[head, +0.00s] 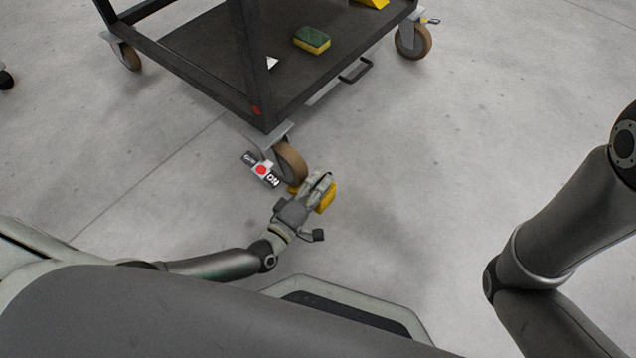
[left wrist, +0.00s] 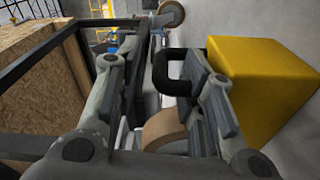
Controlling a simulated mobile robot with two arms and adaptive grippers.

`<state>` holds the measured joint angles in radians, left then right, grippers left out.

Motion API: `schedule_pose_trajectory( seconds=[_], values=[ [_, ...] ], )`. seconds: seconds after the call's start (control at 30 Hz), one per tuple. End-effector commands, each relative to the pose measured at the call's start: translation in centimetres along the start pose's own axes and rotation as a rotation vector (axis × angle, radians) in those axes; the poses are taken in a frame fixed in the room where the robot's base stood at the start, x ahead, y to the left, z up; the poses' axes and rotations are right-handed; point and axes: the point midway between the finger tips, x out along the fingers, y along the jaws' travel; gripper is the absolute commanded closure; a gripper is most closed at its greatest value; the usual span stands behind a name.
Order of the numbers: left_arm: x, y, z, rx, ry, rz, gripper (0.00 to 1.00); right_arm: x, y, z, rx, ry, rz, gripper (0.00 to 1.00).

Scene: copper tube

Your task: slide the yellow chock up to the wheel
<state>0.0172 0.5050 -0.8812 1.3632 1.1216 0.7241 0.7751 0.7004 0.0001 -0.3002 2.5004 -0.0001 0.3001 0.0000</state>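The yellow chock (head: 327,199) is on the floor in front of the cart's near caster wheel (head: 291,160). My left gripper (head: 318,186) is over it and hides much of it, so I cannot tell whether it touches the wheel. In the left wrist view the chock (left wrist: 262,85) is at the right, with a black handle (left wrist: 162,68) reaching left from it. My left gripper (left wrist: 165,100) is open there, its fingers apart with the handle's bar between them. Part of the wheel (left wrist: 165,130) shows below. My right gripper is out of view.
A dark cart (head: 205,55) stands above the wheel. A green-yellow sponge (head: 312,40) lies on its lower shelf. A red-marked "ON" brake pedal (head: 262,169) juts out left of the wheel. Bare grey floor (head: 430,150) lies to the right.

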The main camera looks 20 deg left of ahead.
Motion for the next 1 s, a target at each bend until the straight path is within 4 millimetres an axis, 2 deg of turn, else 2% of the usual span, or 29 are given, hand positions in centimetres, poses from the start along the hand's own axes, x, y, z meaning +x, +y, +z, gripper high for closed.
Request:
schedule_pose_trajectory(
  seconds=[0.13,0.23,0.5,0.63,1.0],
  values=[
    [-0.2,0.0,0.0,0.000,0.000,-0.001,0.63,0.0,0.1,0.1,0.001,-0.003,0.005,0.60],
    [-1.1,-0.1,0.0,-0.001,-0.001,-0.002,0.63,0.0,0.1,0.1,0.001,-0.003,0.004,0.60],
    [-5.4,-0.1,0.0,0.000,-0.001,-0.002,0.63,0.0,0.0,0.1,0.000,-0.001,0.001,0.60],
    [-6.9,-0.1,0.0,-0.001,-0.001,-0.002,0.63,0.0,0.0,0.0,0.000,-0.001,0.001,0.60],
    [-7.5,0.0,0.0,0.000,0.000,0.001,0.63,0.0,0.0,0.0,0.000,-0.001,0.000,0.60]
  ],
)
